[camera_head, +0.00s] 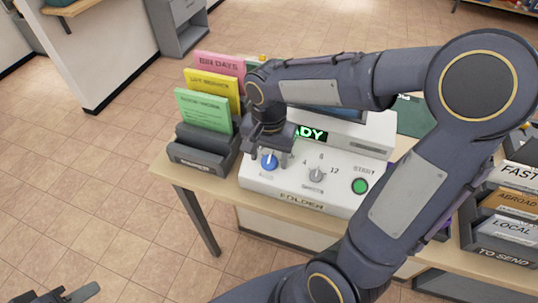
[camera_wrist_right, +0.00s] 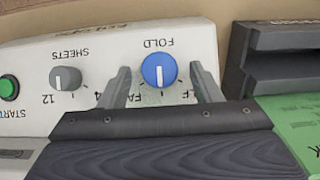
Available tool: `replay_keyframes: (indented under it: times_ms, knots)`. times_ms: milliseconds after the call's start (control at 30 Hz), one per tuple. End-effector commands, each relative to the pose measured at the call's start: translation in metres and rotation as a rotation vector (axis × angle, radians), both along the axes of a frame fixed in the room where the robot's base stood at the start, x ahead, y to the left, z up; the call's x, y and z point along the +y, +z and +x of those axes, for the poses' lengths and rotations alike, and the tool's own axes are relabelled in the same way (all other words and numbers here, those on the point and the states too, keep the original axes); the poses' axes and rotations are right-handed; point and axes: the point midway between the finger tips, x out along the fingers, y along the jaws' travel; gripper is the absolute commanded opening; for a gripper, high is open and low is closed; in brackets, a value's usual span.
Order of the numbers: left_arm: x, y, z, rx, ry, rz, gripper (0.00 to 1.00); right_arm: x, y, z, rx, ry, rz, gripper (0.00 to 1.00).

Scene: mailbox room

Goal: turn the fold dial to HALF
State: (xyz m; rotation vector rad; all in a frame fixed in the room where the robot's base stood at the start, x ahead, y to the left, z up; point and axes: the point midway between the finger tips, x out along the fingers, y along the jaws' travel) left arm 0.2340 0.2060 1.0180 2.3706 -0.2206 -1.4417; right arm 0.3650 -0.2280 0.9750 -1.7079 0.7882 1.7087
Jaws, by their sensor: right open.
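The fold dial (camera_head: 269,162) is a blue knob at the left of the white folder machine's front panel (camera_head: 300,187). It also shows in the right wrist view (camera_wrist_right: 159,70), upside down under the word FOLD. Its white pointer line points down there, towards my gripper, between partly hidden labels reading "FA" and "LF". My right gripper (camera_head: 271,150) is open, with one finger on either side of the dial, and it also shows in the right wrist view (camera_wrist_right: 160,82). I cannot tell whether the fingers touch it. My left gripper (camera_head: 70,296) is partly visible at the bottom left.
A grey sheets dial (camera_head: 316,174) and a green start button (camera_head: 360,186) sit right of the fold dial. A dark rack (camera_head: 203,158) with coloured leaflets stands close at the left. Letter trays (camera_head: 503,228) stand at the right. My right arm hides part of the display.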

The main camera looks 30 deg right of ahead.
Motion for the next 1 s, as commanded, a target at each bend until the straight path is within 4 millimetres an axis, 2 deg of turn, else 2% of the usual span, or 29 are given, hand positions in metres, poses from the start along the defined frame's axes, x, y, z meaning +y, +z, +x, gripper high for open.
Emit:
replay_keyframes:
  times_ms: [300,633,1000]
  knots:
    - [0.0,-0.0002,0.0,0.0,0.0,0.0,0.36,-0.0002,-0.0033,-0.0001,0.0,-0.001,0.0,0.57]
    - [0.0,-0.0002,0.0,0.0,0.0,0.0,0.36,-0.0001,-0.003,-0.0001,-0.001,0.0,0.001,0.14]
    - [0.0,0.0056,0.0,0.0,0.0,0.0,0.36,0.0011,-0.0017,0.0007,0.03,0.058,-0.025,0.14]
